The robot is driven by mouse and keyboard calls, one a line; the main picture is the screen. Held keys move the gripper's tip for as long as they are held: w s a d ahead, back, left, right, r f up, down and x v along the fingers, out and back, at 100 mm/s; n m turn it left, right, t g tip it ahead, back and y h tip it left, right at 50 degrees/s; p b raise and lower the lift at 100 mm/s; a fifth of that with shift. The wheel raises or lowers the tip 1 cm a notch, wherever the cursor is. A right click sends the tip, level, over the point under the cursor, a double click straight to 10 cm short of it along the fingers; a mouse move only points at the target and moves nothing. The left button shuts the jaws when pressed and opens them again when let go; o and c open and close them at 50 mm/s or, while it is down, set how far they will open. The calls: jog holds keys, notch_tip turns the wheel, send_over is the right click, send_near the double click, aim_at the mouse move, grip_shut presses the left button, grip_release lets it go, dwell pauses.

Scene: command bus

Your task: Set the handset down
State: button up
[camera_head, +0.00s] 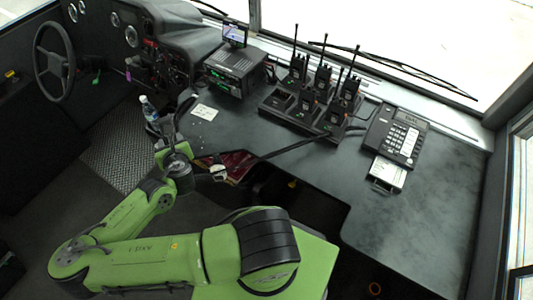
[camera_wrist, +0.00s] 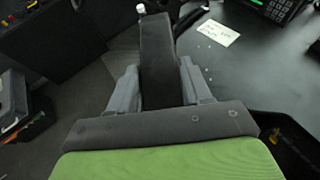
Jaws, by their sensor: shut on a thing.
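The handset (camera_wrist: 158,62) is a long black bar. In the wrist view my gripper (camera_wrist: 159,85) is shut on it, with one grey finger on each side. In the head view my gripper (camera_head: 176,148) holds the dark handset (camera_head: 168,127) up near the left edge of the black counter. A black cord (camera_head: 300,147) runs from near my gripper across the counter toward the desk phone (camera_head: 397,135). The phone, with pale keys, sits on the right part of the counter. The handset's lower end is hidden between my fingers.
A water bottle (camera_head: 150,110) stands close beside the handset. A white note (camera_head: 205,112) lies on the counter. A radio unit (camera_head: 236,70) and a charger with several walkie-talkies (camera_head: 305,110) stand at the back. The counter (camera_head: 440,200) is clear right of the phone. A steering wheel (camera_head: 54,60) is far left.

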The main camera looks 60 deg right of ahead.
jog(key=s+d+f+m+g+h+b, duration=0.1)
jog(key=s+d+m+g+h+b, duration=0.15)
jog(key=s+d+m+g, duration=0.4)
jog(key=s+d+f+m+g+h+b, duration=0.15)
jog(key=s+d+m+g+b, duration=0.25)
jog(key=s+d, duration=0.55)
jog(key=s+d+r+m+g+y+b, duration=0.1)
jog(key=s+d+m+g, duration=0.15)
jog(key=s, duration=0.25)
jog(key=s+d+m+g+y+b, duration=0.1)
jog(key=s+d+m+g+b, duration=0.1)
jog(key=s+m+g, duration=0.3)
jog(key=s+d+r+m+g+y+b, duration=0.1)
jog(key=s+d+m+y, duration=0.1)
jog(key=s, duration=0.4)
jog(key=shift+m+g, duration=0.3)
jog(key=f+b, duration=0.1)
jog(key=f, duration=0.2)
jog(key=f+b, duration=0.1)
jog(key=f, duration=0.2)
jog(key=f+b, duration=0.2)
jog(key=f, duration=0.1)
jog(key=shift+s+a+f, duration=0.15)
jog(key=shift+s+f, duration=0.15)
jog(key=shift+s, duration=0.1)
jog(key=shift+f, duration=0.2)
jog(key=shift+r, duration=0.1)
jog(key=o, duration=1.2)
jog(key=shift+c, duration=0.2)
